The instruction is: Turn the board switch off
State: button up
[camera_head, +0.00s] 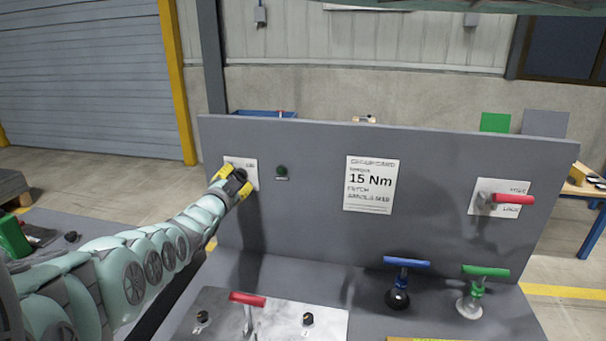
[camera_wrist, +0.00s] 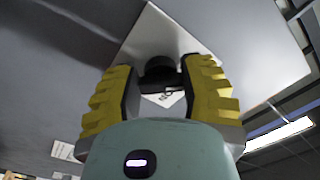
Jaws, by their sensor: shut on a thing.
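The board switch is a black knob (camera_wrist: 160,66) on a white plate (camera_head: 250,168) at the left end of the upright grey board (camera_head: 300,180). My gripper (camera_head: 232,182) reaches the plate from the left and covers the knob in the head view. In the wrist view my gripper (camera_wrist: 162,80) has its yellow fingers on both sides of the knob, shut on it. A small part of the plate's lettering shows between the fingers. The knob's exact turn angle cannot be told. A dark green round lamp (camera_head: 282,171) sits just right of the plate.
A paper sign (camera_head: 371,184) reading 15 Nm is mid-board. A red lever (camera_head: 513,198) sticks out at right. Blue (camera_head: 407,262) and green (camera_head: 486,271) T-handles and a red handle (camera_head: 247,299) stand on the bench below. The board's face between plate and sign is mostly free.

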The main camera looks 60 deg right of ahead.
jog(key=shift+s, duration=0.1)
jog(key=o, duration=1.2)
